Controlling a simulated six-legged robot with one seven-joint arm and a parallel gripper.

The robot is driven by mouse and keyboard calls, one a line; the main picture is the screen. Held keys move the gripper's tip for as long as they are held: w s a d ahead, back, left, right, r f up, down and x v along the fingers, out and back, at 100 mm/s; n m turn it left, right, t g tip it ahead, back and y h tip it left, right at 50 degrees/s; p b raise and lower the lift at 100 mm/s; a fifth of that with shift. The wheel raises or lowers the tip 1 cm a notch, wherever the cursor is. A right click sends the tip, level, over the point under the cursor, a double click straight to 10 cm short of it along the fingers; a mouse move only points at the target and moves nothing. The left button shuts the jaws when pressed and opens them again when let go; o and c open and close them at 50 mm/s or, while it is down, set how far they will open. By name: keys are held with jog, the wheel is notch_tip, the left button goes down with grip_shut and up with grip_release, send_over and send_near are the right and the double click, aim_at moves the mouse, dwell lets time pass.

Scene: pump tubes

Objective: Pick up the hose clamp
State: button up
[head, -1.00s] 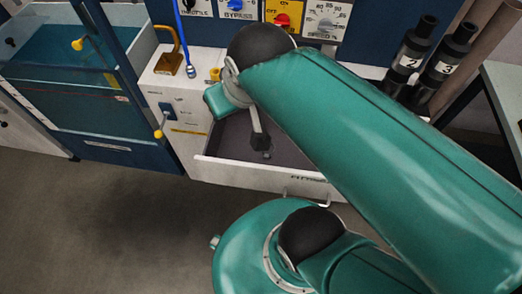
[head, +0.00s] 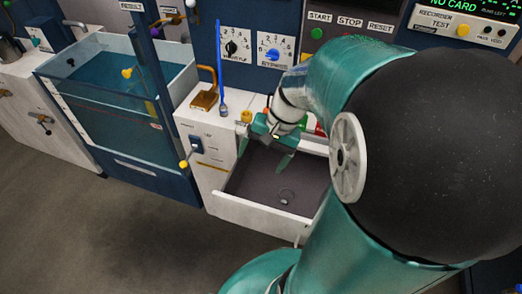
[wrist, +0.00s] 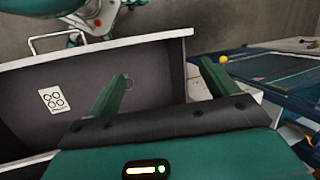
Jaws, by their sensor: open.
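The hose clamp seems to be the small thin ring (head: 286,197) lying on the dark floor of the open drawer (head: 255,212) in the head view. In the wrist view a small faint round shape (wrist: 129,82), probably the same ring, shows on the drawer floor by the left fingertip. My gripper (head: 264,155) is over the back part of the drawer, apart from the ring. In the wrist view my gripper (wrist: 163,70) has its two green fingers spread wide with nothing between them.
The drawer's white walls surround the ring. A water tank (head: 120,75) is at the left. A label card (wrist: 52,99) lies on the drawer floor.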

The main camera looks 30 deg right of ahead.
jog(key=s+d+f+m+t+y, duration=0.1)
jog(key=s+d+f+m+t, duration=0.2)
jog(key=d+f+m, duration=0.3)
jog(key=s+d+f+m+t+y, duration=0.1)
jog(key=s+d+f+m+t, duration=0.2)
jog(key=d+f+m, duration=0.3)
jog(key=s+d+f+m+t+y, duration=0.2)
jog(key=d+f+m, duration=0.5)
jog(key=f, duration=0.7)
jog(key=shift+s+d+f+t, duration=0.1)
jog(key=shift+s+d+t, duration=0.2)
jog(key=shift+s, duration=0.25)
jog(key=shift+s+d+f+t, duration=0.1)
jog(key=shift+s+d+t, duration=0.1)
jog(key=shift+s+t, duration=0.3)
jog(key=shift+f, duration=0.2)
send_near(284, 195)
jog(key=shift+w+a+f, duration=0.45)
jog(key=shift+a+f, duration=0.05)
jog(key=shift+f, duration=0.05)
jog(key=x, duration=0.5)
jog(key=shift+w+a+r, duration=0.1)
jog(key=shift+w, duration=0.3)
jog(key=c, duration=1.1)
